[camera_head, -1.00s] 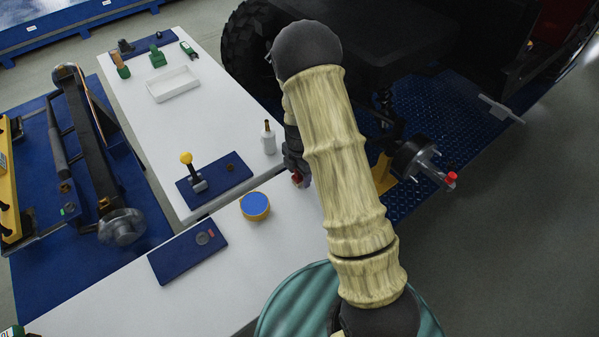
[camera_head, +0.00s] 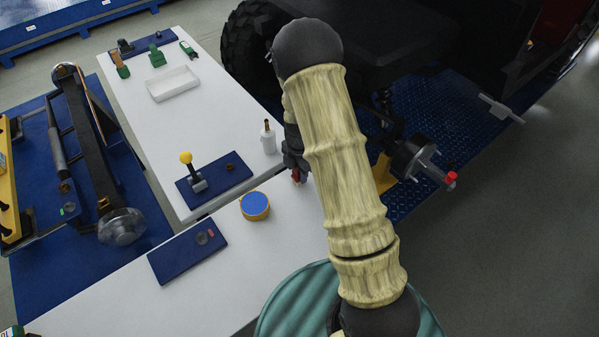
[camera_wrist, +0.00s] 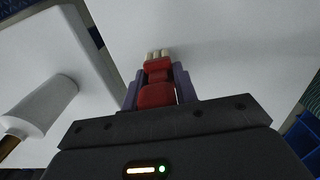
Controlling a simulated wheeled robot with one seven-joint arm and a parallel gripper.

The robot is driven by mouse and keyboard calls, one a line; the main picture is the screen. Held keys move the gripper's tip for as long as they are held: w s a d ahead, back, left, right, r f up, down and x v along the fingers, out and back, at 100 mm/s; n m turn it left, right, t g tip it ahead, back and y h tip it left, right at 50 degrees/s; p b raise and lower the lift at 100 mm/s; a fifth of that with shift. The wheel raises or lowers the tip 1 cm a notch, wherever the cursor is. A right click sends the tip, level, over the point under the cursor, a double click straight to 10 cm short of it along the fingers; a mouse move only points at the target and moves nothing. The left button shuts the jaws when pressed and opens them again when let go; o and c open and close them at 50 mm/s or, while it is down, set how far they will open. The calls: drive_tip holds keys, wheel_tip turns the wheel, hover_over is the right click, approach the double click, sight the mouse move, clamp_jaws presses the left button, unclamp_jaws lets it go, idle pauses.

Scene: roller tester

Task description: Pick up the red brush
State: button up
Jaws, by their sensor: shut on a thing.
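The red brush (camera_wrist: 157,92) is in the wrist view, a red body with pale bristle tufts at its far end. It lies between the two fingers of my gripper (camera_wrist: 158,80), which is shut on it. The bristles point away from the palm, over the white table top. In the head view only a small red bit of the brush (camera_head: 296,176) shows below the dark wrist; my arm hides the rest. I cannot tell clearly whether the brush touches the table.
A white bottle (camera_head: 268,140) stands close to the gripper, also at left in the wrist view (camera_wrist: 42,106). A blue plate with a yellow-knobbed lever (camera_head: 187,160), a blue-topped yellow round tin (camera_head: 255,206) and a white tray (camera_head: 173,85) are on the white tables. The vehicle's wheel (camera_head: 250,45) is behind.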

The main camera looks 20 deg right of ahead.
wheel_tip(320, 180, up, 10)
drive_tip(key=shift+f+b, duration=0.2)
drive_tip(key=shift+b, duration=0.3)
idle(2.2)
